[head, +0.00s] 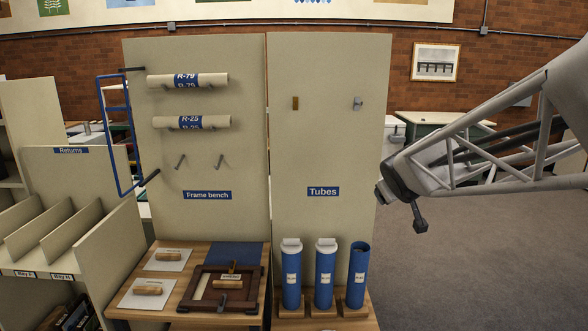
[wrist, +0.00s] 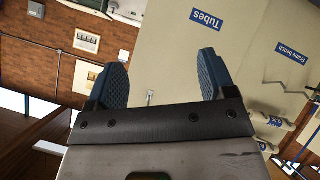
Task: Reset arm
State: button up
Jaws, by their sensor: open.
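My gripper (wrist: 160,78) is open in the wrist view, with its two blue ribbed fingers spread apart and nothing between them. In the head view my arm reaches in from the right, and its end (head: 405,187) hangs in the air beside the right edge of the Tubes panel (head: 320,150). The fingers are hard to make out there. It touches nothing that I can see. The wrist view is tilted and shows the Tubes sign (wrist: 207,19) behind the fingers.
Three blue tubes (head: 325,275) stand in wooden holders below the Tubes panel; the right one has no white cap. A bench (head: 140,310) with a dark wooden frame (head: 195,304) stands left of them. Rolls (head: 188,81) hang above it. Floor at right (head: 480,270) is clear.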

jog(key=s+a+f+m+g, duration=0.1)
jog(key=s+a+f+g, duration=0.1)
jog(key=s, duration=0.9)
jog(key=s+a+f+m+g+y, duration=0.1)
jog(key=s+f, duration=0.4)
jog(key=s, duration=0.7)
jog(key=s+a+f+m+g+y, duration=0.1)
jog(key=s+g, duration=0.4)
jog(key=s, duration=0.6)
notch_tip(320, 180, down, 2)
jog(key=shift+s+a+f+m, duration=0.15)
jog(key=shift+s+a+m, duration=0.15)
jog(key=shift+a+m, duration=0.65)
